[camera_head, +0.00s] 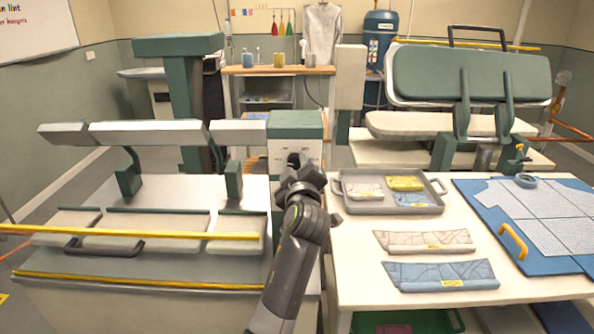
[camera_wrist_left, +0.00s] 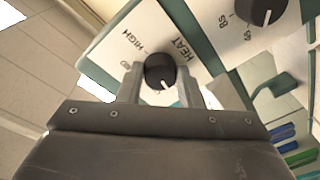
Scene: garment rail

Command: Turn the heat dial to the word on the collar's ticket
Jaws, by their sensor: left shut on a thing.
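The heat dial (camera_wrist_left: 160,72) is a black knob on a white panel with the words HEAT and HIGH beside it in the left wrist view. A third word is mostly covered. Its white pointer mark faces the bottom of that picture, towards my gripper. My left gripper (camera_wrist_left: 160,88) is shut on the dial, one finger on each side. In the head view my left gripper (camera_head: 294,162) is at the green-topped control box (camera_head: 296,122) and hides the dial. A beige collar (camera_head: 410,240) and a blue collar (camera_head: 425,272) lie on the right table with yellow tickets, too small to read. My right gripper is out of view.
A second black dial (camera_wrist_left: 266,10) marked with numbers sits beside the heat dial. A grey tray (camera_head: 434,207) with folded pieces and a blue board (camera_head: 490,230) with a yellow handle are on the right table. A press with yellow bars (camera_head: 130,234) stands left of my arm.

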